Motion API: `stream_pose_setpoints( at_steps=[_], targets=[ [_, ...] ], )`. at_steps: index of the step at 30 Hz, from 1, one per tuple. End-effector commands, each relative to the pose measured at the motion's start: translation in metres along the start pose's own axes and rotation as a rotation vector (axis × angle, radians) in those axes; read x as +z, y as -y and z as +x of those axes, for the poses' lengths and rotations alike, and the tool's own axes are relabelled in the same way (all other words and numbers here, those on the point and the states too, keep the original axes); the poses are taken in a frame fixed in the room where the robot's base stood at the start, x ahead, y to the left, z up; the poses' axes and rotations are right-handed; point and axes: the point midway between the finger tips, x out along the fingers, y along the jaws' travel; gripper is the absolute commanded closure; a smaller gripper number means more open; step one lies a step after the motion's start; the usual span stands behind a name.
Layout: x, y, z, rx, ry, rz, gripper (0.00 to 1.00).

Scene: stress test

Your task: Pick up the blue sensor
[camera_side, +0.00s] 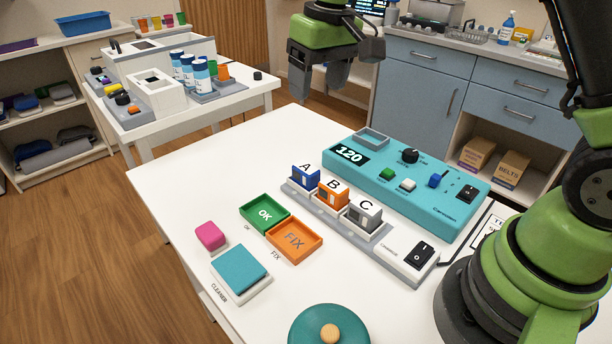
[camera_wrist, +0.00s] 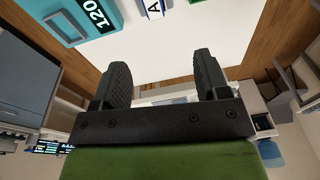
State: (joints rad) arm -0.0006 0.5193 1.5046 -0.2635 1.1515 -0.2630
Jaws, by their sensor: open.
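The blue sensor (camera_side: 305,178), marked A, stands upright in the first slot of a grey rack (camera_side: 355,236) on the white table. An orange sensor (camera_side: 332,196), marked B, and a grey sensor (camera_side: 364,216), marked C, stand beside it in a row. My gripper (camera_side: 319,77) is open and empty, high above the table's far edge and apart from the sensors. In the wrist view its two fingers (camera_wrist: 161,72) are spread with nothing between them. The A label (camera_wrist: 154,9) shows at the top edge of that view; most of the sensor is cut off.
A teal tester (camera_side: 420,185) reading 120 stands right behind the rack. A green OK tray (camera_side: 264,213) and orange FIX tray (camera_side: 295,240) lie to its left. A cleaner pad (camera_side: 239,268), pink block (camera_side: 210,236) and round teal lid (camera_side: 328,326) are nearer the front.

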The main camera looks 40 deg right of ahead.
Motion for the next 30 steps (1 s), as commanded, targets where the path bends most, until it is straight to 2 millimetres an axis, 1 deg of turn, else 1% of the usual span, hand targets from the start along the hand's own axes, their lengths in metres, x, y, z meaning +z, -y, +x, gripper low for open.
stream_pose_setpoints(
  at_steps=[1,3,6,9,11,18,25,30],
  targets=[
    [-0.008,-0.002,0.021,0.011,0.035,-0.015,0.32],
    [-0.016,-0.004,0.042,0.024,0.07,-0.036,0.32],
    [-0.022,-0.006,0.067,0.037,0.107,-0.058,0.32],
    [-0.025,-0.008,0.081,0.044,0.128,-0.071,0.32],
    [-0.025,-0.009,0.087,0.047,0.134,-0.075,0.32],
    [-0.02,-0.011,0.122,0.047,0.14,-0.076,0.32],
    [-0.018,-0.012,0.142,0.048,0.137,-0.076,0.32],
    [-0.013,-0.013,0.169,0.048,0.139,-0.075,0.32]
  ],
)
